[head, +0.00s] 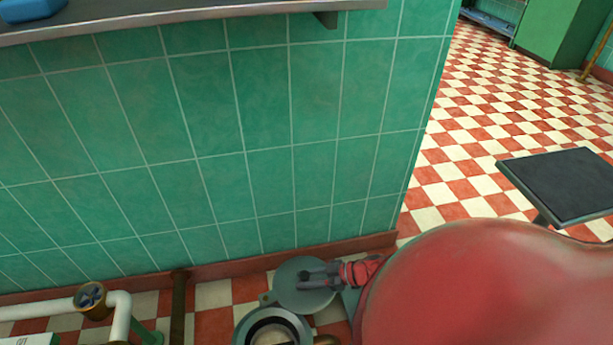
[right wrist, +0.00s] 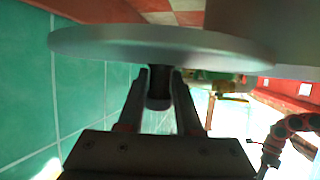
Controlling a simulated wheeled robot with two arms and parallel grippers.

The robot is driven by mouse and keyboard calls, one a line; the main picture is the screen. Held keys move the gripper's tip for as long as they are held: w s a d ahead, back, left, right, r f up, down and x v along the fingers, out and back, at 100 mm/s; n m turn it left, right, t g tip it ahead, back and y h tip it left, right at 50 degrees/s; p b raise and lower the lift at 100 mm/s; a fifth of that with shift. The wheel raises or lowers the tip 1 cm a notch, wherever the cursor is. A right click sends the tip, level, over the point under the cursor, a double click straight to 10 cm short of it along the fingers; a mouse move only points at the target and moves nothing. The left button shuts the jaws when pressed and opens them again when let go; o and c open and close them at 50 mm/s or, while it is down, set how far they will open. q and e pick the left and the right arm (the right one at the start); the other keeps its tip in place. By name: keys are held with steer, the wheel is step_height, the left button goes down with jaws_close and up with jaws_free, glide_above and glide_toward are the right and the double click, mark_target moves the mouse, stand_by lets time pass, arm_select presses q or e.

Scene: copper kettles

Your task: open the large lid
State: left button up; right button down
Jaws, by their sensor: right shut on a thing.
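The large lid (head: 296,300) is a flat grey round disc beside a round dark opening with a pale grey rim (head: 243,330) in the head view, at the bottom middle. It is swung aside from the opening, which shows uncovered. In the right wrist view the lid (right wrist: 100,42) is seen nearly edge-on above the fingers. My right gripper (head: 306,280) is shut on the lid's small dark handle (right wrist: 158,98), which sits between the fingers. A red arm with a dark end, apparently my left, shows at the right wrist view's right edge; its fingers are unclear.
A green tiled wall (head: 210,150) stands behind the lid, with a metal counter (head: 190,14) above. A white pipe with a valve (head: 92,296) runs at lower left, near a brown post (head: 178,310).

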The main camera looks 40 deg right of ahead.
steer(key=shift+w+r, duration=0.15)
steer(key=shift+w, duration=0.2)
steer(key=shift+w+r, duration=0.1)
steer(key=c, duration=0.6)
jaws_free()
steer(key=shift+r, duration=0.1)
